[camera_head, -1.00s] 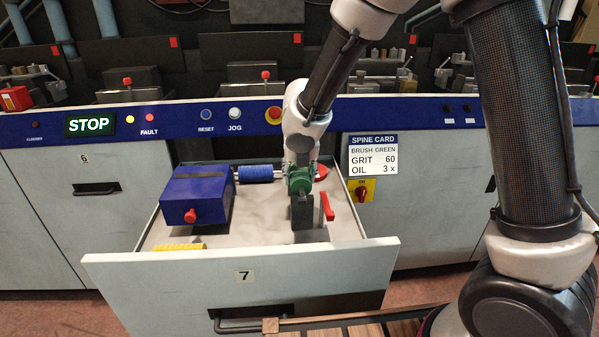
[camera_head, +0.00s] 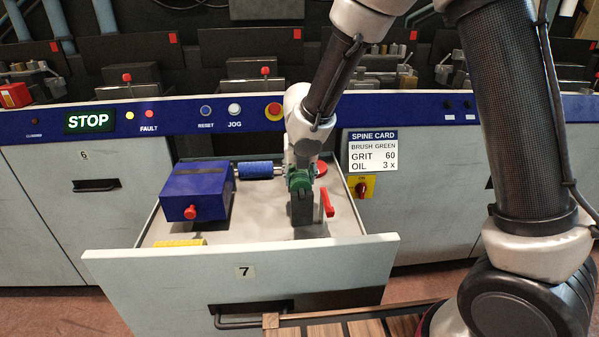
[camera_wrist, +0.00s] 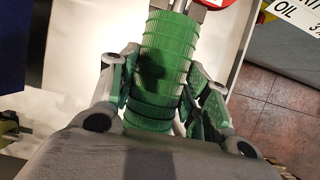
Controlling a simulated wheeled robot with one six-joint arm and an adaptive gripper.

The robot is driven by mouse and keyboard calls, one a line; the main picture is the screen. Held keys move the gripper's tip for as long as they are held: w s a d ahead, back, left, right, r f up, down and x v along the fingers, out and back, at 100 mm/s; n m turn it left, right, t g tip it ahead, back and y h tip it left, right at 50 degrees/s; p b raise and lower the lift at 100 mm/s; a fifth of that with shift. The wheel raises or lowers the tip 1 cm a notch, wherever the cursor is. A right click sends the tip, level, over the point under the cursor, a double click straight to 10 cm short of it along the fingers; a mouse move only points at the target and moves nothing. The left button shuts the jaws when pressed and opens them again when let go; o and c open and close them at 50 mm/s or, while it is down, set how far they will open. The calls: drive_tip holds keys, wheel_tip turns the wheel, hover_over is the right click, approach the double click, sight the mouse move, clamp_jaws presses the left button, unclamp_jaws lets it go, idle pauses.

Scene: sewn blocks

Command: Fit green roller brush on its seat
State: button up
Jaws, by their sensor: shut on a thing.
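The green roller brush (camera_wrist: 168,50) lies between the two fingers of my gripper (camera_wrist: 166,98) in the wrist view, and the fingers are shut on it. Its far end is by a metal shaft (camera_wrist: 188,8). I cannot tell whether brush and shaft touch. In the head view my gripper (camera_head: 300,178) is low over the open drawer, just behind a dark grey block (camera_head: 302,210) with a red lever (camera_head: 327,203) on its right. The green brush (camera_head: 298,181) shows only in part there. I cannot tell whether it rests on a seat.
The drawer (camera_head: 150,262) marked 7 is open. In it are a blue box (camera_head: 195,192) with a red knob, a blue roller (camera_head: 256,171) on a shaft, and a yellow piece (camera_head: 180,244). A spine card (camera_head: 373,151) reads "BRUSH GREEN".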

drive_tip(key=shift+f, duration=0.45)
idle(0.6)
drive_tip(key=o, duration=1.2)
drive_tip(key=v, duration=1.2)
drive_tip(key=shift+s, duration=0.1)
